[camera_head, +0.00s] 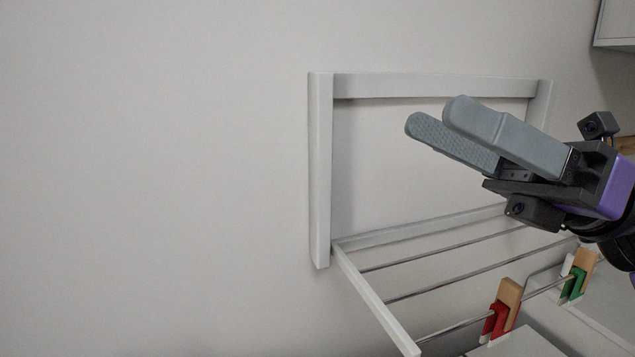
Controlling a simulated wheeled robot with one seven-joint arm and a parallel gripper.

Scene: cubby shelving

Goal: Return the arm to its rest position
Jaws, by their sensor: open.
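My gripper (434,118) is at the right of the head view, with its two grey fingers pointing up and to the left. The fingers are apart, with nothing visible between them. It is in front of and above a white wall rack, overlapping the rack's back frame in the picture. My arm runs off the right edge, so most of it is out of view.
A red clip with a wooden piece (508,295) and a green one (577,281) sit on the rods. A cabinet corner (615,22) is at upper right. The wall at left is bare.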

